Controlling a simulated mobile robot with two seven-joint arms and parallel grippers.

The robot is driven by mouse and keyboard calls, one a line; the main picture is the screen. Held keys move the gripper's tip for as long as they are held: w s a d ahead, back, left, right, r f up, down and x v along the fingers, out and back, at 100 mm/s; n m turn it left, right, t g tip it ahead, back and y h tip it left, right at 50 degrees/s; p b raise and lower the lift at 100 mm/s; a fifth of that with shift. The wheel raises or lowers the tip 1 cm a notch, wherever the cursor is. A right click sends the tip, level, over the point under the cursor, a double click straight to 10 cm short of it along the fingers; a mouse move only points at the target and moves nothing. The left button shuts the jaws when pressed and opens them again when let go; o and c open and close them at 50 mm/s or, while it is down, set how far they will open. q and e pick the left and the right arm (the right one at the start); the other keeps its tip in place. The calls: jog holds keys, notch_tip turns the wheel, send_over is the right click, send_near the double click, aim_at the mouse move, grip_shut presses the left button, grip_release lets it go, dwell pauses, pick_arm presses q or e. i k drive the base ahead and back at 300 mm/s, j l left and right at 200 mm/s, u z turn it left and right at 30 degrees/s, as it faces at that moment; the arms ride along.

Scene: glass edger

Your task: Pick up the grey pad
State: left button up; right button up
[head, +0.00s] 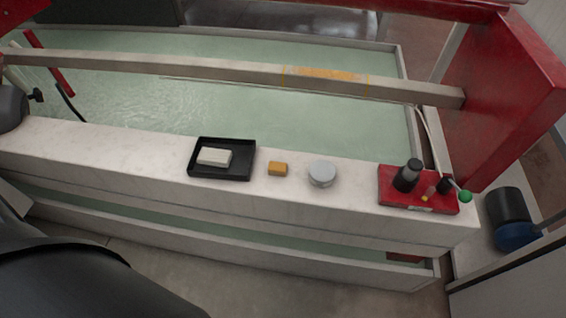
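A round, light grey thing (322,172), which looks like the grey pad, lies on the pale ledge (110,160), right of the middle. A small orange-brown block (278,169) lies a little to its left, apart from it. Further left, a black tray (240,172) holds a pale grey-white rectangular block (214,157). Neither of my grippers shows in the head view, and nothing touches the round grey thing.
Behind the ledge is a basin of greenish water (220,105), crossed by a long beam (190,68). A red frame (505,95) rises at the right.

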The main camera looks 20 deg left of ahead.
aim_at(279, 169)
jog(key=i+l+u, duration=0.3)
jog(key=i+l, duration=0.35)
jog(key=u, duration=1.7)
jog(key=i+l, duration=0.05)
jog(key=l, duration=0.05)
